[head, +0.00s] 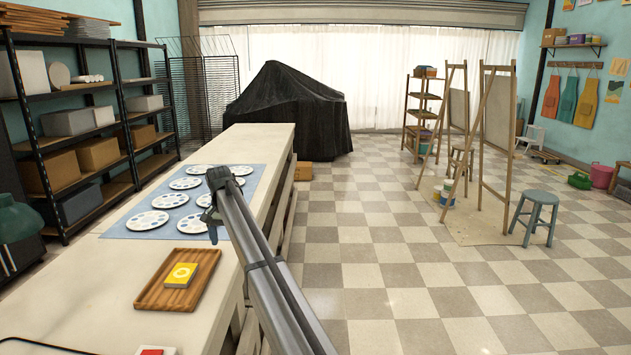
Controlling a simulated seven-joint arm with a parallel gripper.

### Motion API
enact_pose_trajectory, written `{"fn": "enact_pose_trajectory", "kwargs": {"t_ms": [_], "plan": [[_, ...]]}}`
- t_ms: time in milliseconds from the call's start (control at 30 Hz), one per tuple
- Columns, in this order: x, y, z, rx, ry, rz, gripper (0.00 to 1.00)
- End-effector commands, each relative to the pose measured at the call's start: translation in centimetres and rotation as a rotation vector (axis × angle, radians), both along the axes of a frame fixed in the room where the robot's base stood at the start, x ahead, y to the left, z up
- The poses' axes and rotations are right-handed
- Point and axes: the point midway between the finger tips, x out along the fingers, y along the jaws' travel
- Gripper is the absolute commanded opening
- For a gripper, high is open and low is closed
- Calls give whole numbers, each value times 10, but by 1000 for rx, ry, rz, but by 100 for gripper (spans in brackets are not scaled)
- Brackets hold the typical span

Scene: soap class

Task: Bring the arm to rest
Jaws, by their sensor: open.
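My arm reaches in from the bottom of the head view, past the counter's right edge and over the counter (215,285). My gripper (212,228) hangs at the arm's far end, pointing down above the blue mat (122,222). It is small and partly behind the arm, with nothing seen in it. I cannot tell how high above the mat its tips are.
A wooden tray (146,300) holding a yellow soap box (182,274) sits nearer on the counter. Several white palettes (147,220) lie on the mat around my gripper. A red block (152,351) shows at the bottom edge. The floor to the right is clear up to the easels (493,130).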

Motion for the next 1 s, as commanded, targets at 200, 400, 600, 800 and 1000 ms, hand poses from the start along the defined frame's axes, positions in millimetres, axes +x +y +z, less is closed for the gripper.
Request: {"fn": "enact_pose_trajectory", "kwargs": {"t_ms": [200,400,600,800,1000], "plan": [[15,-91,-79,-30,20,-48,99],[-10,-135,-167,-44,72,-30,99],[-48,-186,-254,-54,129,-10,99],[-97,-235,-332,-59,188,7,99],[-154,-281,-400,-58,246,24,99]]}}
